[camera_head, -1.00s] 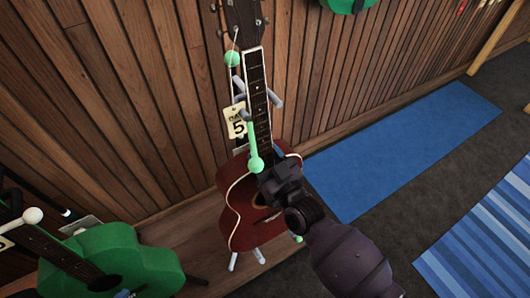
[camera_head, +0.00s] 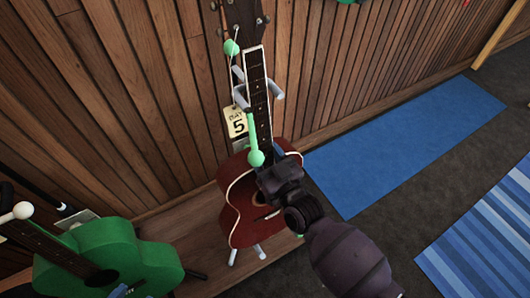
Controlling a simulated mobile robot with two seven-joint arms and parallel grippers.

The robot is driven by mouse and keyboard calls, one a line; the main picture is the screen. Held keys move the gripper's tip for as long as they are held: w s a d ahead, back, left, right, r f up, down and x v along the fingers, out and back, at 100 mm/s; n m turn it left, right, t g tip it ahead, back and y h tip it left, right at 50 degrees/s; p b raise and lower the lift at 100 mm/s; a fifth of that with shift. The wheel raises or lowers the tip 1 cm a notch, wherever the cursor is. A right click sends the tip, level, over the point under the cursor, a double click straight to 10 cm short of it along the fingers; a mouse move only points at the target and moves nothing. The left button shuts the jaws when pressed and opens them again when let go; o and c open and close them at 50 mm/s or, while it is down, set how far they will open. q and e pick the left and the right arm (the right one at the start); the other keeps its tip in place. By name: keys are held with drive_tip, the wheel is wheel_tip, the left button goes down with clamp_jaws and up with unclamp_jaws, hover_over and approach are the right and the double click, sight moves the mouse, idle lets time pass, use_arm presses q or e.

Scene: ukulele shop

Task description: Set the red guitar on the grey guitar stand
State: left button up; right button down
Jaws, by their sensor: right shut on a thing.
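The red guitar (camera_head: 242,208) stands nearly upright at the wooden wall, its neck pointing up. The grey guitar stand (camera_head: 240,98) shows behind it: prongs show on both sides of the neck and feet show below the body. Whether the guitar's weight rests on the stand I cannot tell. My right gripper (camera_head: 266,172) is at the upper part of the guitar's body, shut on it; its fingertips are largely hidden by the wrist.
A green guitar (camera_head: 105,252) is at the lower left. A tag reading "5" (camera_head: 237,122) hangs left of the red guitar's neck. A green mallet-like stick (camera_head: 253,140) shows in front of the neck. A blue mat (camera_head: 400,150) and a striped rug (camera_head: 485,240) lie on the right.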

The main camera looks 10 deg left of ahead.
drive_tip(key=shift+r, duration=0.3)
drive_tip(key=c, duration=0.5)
unclamp_jaws()
drive_tip(key=shift+o, duration=0.3)
drive_tip(key=shift+f, duration=0.4)
drive_tip(key=shift+s, duration=0.1)
drive_tip(key=shift+s+d, duration=0.1)
